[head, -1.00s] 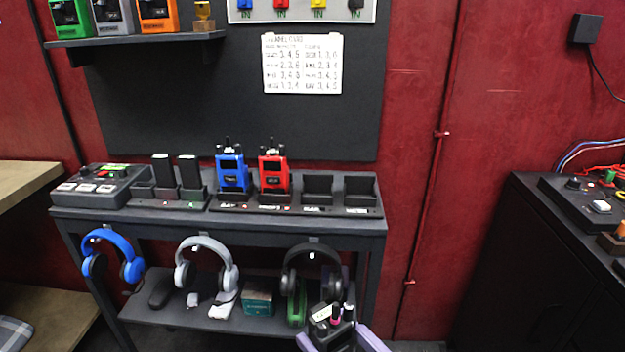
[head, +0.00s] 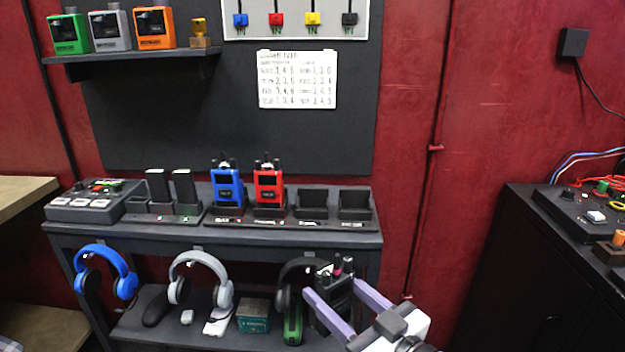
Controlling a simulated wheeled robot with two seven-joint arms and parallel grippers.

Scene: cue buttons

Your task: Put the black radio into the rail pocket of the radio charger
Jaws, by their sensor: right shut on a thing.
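In the head view the black radio (head: 334,296) is held upright between the purple fingers of my right gripper (head: 338,306), which is shut on it. It is in front of the right end of the shelf table, below the tabletop. The radio charger (head: 262,222) is a black rail on the tabletop. Its pockets hold a blue radio (head: 228,188) and a red radio (head: 268,188). Two pockets to the right, the nearer one (head: 312,203) and the end one (head: 355,204), look empty. My left gripper is not in view.
Blue (head: 105,265), grey (head: 202,275) and black headphones (head: 290,280) hang below the front edge of the tabletop (head: 140,232). Left of the charger stand a battery charger (head: 160,205) and a button box (head: 90,203). A whiteboard card (head: 297,80) hangs above.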

